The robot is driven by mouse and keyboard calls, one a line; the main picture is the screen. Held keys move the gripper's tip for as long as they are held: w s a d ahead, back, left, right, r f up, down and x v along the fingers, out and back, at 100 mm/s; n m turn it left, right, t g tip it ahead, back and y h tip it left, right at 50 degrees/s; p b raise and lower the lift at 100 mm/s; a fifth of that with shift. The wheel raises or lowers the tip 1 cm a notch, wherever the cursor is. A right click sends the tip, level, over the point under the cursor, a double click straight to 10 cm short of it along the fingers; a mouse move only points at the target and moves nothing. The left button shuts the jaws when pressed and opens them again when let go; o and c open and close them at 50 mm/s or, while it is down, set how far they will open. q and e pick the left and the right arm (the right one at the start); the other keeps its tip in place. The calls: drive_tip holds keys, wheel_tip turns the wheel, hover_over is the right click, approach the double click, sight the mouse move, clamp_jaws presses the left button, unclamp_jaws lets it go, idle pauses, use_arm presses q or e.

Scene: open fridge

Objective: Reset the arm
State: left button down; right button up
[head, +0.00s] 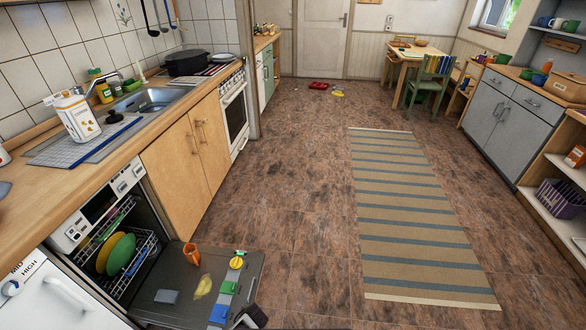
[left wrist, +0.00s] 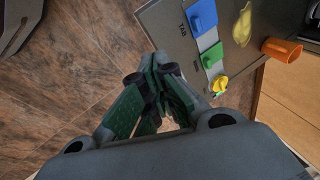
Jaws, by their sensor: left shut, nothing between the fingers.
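My left gripper (left wrist: 155,68) shows in the left wrist view with its green-padded fingers together and nothing between them. It is over the brown floor, beside the edge of the open dishwasher door (left wrist: 168,28). In the head view, a dark shape at the bottom edge, by the corner of that door (head: 190,258), may be part of my left arm; I cannot tell. My right gripper is in neither view.
On the dishwasher door are an orange cup (head: 192,254), a grey block (head: 166,296), a yellow item (head: 202,287) and coloured pieces. Plates (head: 121,254) stand in the rack (head: 143,247). A striped rug (head: 410,215) lies to the right; floor between is clear.

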use_arm(q)
drive_tip(key=s+a+f+p, duration=0.1)
drive_tip(key=s+a+f, duration=0.3)
drive_tip(key=s, duration=0.7)
drive_tip(key=s+a+f+n+g+h+p, duration=0.1)
drive_tip(key=s+a+f, duration=0.2)
drive_tip(key=s, duration=0.8)
drive_tip(key=s+a+f+h+p, duration=0.1)
drive_tip(key=s+a+f+p, duration=0.1)
drive_tip(key=s+a+f, duration=0.2)
drive_tip(key=s+a, duration=0.3)
drive_tip(key=s, duration=0.4)
drive_tip(key=shift+a+f+n+g, duration=0.3)
drive_tip(key=shift+a+g, duration=0.05)
drive_tip(key=shift+g, duration=0.05)
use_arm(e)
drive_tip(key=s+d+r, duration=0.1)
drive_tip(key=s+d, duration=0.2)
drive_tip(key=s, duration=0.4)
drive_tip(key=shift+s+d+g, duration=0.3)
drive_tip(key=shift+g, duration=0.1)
use_arm(q)
drive_tip(key=shift+s, duration=0.15)
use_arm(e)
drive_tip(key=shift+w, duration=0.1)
